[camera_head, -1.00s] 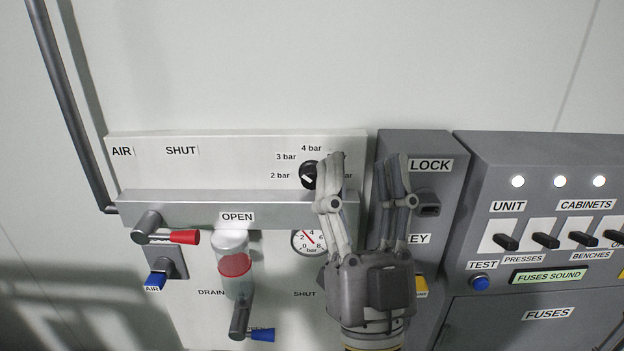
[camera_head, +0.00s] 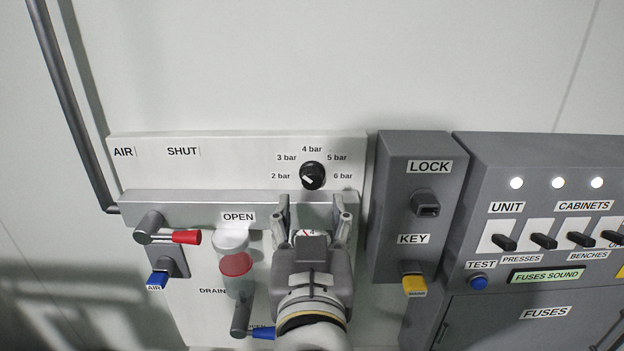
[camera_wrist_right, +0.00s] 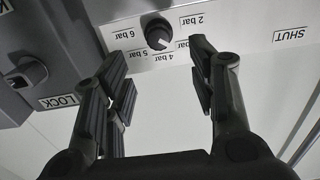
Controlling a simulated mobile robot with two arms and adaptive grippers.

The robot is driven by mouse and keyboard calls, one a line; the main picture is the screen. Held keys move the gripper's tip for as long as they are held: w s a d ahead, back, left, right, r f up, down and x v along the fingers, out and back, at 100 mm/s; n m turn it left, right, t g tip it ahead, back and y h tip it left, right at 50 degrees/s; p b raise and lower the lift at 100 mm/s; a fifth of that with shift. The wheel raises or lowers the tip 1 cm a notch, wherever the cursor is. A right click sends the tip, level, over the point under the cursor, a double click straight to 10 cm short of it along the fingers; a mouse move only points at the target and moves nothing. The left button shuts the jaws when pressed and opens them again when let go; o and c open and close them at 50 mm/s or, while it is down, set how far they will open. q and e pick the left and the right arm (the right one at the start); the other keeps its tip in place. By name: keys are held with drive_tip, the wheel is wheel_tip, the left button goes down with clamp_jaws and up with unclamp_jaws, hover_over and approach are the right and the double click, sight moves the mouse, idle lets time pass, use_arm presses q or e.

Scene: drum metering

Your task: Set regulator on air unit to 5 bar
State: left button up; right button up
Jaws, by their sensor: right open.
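The regulator knob (camera_head: 312,176) is round and black with a white mark, on the white air unit panel (camera_head: 240,176). Labels from 2 bar to 6 bar arc around it. The mark lies on the knob's left side, the 2 to 3 bar side; I cannot tell the exact setting. My right gripper (camera_head: 314,208) is open and empty, just below the knob in the head view, with its fingers spread to either side. In the right wrist view the knob (camera_wrist_right: 158,35) shows upside down beyond the open fingers (camera_wrist_right: 160,70). The gripper mostly hides the pressure gauge. My left gripper is not in view.
A grey ledge (camera_head: 160,205) runs below the knob. A red-handled lever (camera_head: 185,237), a blue handle (camera_head: 158,280) and a red-and-clear bowl (camera_head: 236,265) are at left. A grey lock box (camera_head: 392,215) stands close at right, then the fuse cabinet (camera_head: 545,245).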

sight(313, 181)
drive_tip(key=w+p, duration=0.2)
drive_tip(key=w, duration=0.7)
drive_tip(key=shift+w, duration=0.2)
drive_tip(key=shift+d, duration=0.1)
drive_tip(key=shift+c, duration=0.3)
drive_tip(key=c, duration=0.9)
drive_tip(key=shift+m, duration=2.2)
drive_tip(key=shift+c, duration=0.2)
drive_tip(key=o, duration=1)
drive_tip(key=shift+n, duration=0.3)
